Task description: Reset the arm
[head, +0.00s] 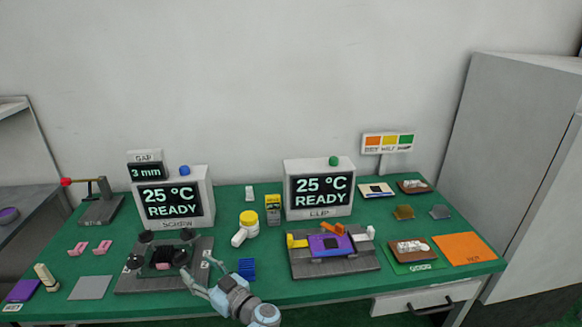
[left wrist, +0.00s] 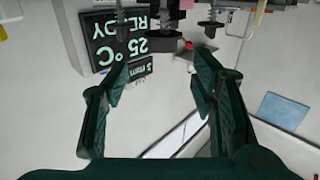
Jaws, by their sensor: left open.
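My left gripper (head: 196,269) is open and empty at the right side of the screw fixture (head: 128,284), close to its right black knob; I cannot tell whether it touches. Its two spread fingers also show in the left wrist view (left wrist: 160,78), with dark knobs and screws beyond them. My right gripper is not in view.
Screens (head: 172,201) and (head: 321,190) read 25 °C READY; a small gap display (head: 146,172) reads 3 mm. A red-knobbed lever stand (head: 100,210) is at back left. An orange mat (head: 465,248) lies right.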

